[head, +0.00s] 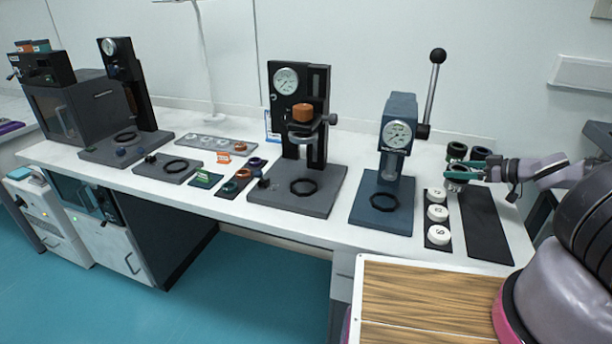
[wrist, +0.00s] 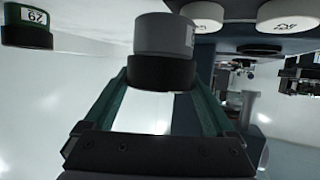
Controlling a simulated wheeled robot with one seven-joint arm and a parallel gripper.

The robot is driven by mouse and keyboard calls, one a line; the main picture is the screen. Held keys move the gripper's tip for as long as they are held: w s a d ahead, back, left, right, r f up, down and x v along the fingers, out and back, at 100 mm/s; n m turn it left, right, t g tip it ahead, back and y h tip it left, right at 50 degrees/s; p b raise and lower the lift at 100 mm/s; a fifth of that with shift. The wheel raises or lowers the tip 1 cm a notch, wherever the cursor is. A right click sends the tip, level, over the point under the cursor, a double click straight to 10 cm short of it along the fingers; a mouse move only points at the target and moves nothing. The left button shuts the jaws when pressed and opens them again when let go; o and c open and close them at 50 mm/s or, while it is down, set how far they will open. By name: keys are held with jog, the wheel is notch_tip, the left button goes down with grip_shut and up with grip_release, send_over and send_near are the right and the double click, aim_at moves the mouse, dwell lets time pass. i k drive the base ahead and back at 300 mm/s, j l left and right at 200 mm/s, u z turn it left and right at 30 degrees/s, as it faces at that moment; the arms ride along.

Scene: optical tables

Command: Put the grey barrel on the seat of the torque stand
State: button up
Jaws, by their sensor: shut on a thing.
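My gripper (wrist: 160,95) is shut on the grey barrel (wrist: 165,35), which has a black band at one end, in the wrist view. In the head view my gripper (head: 463,172) is at the right end of the bench, beside the white caps; the barrel is too small there to make out clearly. Three stands with dial gauges and black ring seats are on the bench: a dark one at the left (head: 122,66), a black one in the middle (head: 318,100) and a blue one with a lever (head: 400,108). I cannot tell which is the torque stand.
Three white numbered caps (head: 437,212) stand on a dark strip left of an empty black mat (head: 482,225). Green-banded barrels (head: 457,151) stand behind my gripper; one shows in the wrist view (wrist: 27,27). Small rings and parts (head: 236,182) lie left of the middle stand.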

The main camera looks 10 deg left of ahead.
aim_at(303, 189)
jog(key=j+z, duration=0.25)
jog(key=j, duration=0.3)
jog(key=j+z, duration=0.25)
jog(key=j, duration=0.25)
jog(key=j+z, duration=0.25)
jog(key=j, duration=0.3)
jog(key=k+j+z, duration=0.25)
jog(key=j, duration=0.25)
jog(key=j+z, duration=0.25)
jog(key=j, duration=0.25)
jog(key=k+j+z, duration=0.25)
jog(key=j, duration=0.2)
jog(key=k+j+z, duration=0.25)
jog(key=j, duration=0.2)
jog(key=k+j+z, duration=0.25)
jog(key=i+j, duration=0.05)
jog(key=j, duration=0.05)
